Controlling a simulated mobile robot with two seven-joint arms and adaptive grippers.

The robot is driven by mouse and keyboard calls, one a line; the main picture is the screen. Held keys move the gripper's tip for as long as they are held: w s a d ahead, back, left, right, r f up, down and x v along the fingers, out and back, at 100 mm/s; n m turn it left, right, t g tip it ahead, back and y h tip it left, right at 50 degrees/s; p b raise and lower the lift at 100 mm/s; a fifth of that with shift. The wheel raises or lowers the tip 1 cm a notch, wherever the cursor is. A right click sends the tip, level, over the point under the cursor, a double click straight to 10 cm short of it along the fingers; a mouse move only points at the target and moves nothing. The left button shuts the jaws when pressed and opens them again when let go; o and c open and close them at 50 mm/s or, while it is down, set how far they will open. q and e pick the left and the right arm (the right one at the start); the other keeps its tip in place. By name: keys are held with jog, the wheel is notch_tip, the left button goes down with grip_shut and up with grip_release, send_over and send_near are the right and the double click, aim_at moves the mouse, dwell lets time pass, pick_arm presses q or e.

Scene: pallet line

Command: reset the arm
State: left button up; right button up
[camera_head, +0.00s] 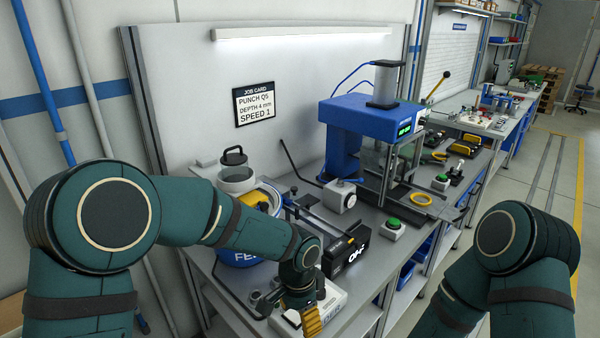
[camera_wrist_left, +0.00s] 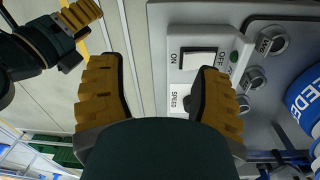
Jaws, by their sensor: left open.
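My left arm comes in from the left in the head view and bends down at the wrist. My left gripper (camera_head: 312,320) has yellow ribbed fingers and is low over the bench front, beside a white feeder box (camera_head: 338,296). In the left wrist view the left gripper (camera_wrist_left: 155,68) is open, its two fingers wide apart with nothing between them. The feeder box's panel, with an ON/OFF switch (camera_wrist_left: 199,62) and a SPEED label, lies beyond the fingers. My right gripper (camera_wrist_left: 78,16) shows partly at the top left there; its opening is unclear. Only my right arm's upper part shows in the head view.
A blue press (camera_head: 360,115) stands at the back of the bench. A blue feeder bowl (camera_head: 236,258), a black unit (camera_head: 345,250) and a green button box (camera_head: 392,228) are near the left gripper. A job card (camera_head: 254,104) hangs behind.

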pick_arm(q)
jog(key=s+a+f+n+t+h, duration=0.1)
jog(key=s+a+f+n, duration=0.4)
jog(key=f, duration=0.4)
jog(key=s+a+f+n+t+h, duration=0.1)
jog(key=s+a+f+n+h, duration=0.1)
jog(key=s+a+f+n, duration=0.3)
jog(key=s+f+n, duration=0.3)
jog(key=f, duration=0.1)
jog(key=shift+a+f+t, duration=0.2)
jog(key=shift+a+t, duration=0.05)
jog(key=shift+t, duration=0.05)
pick_arm(e)
jog(key=shift+s+a+f, duration=0.1)
jog(key=shift+s+f, duration=0.1)
jog(key=shift+s, duration=0.15)
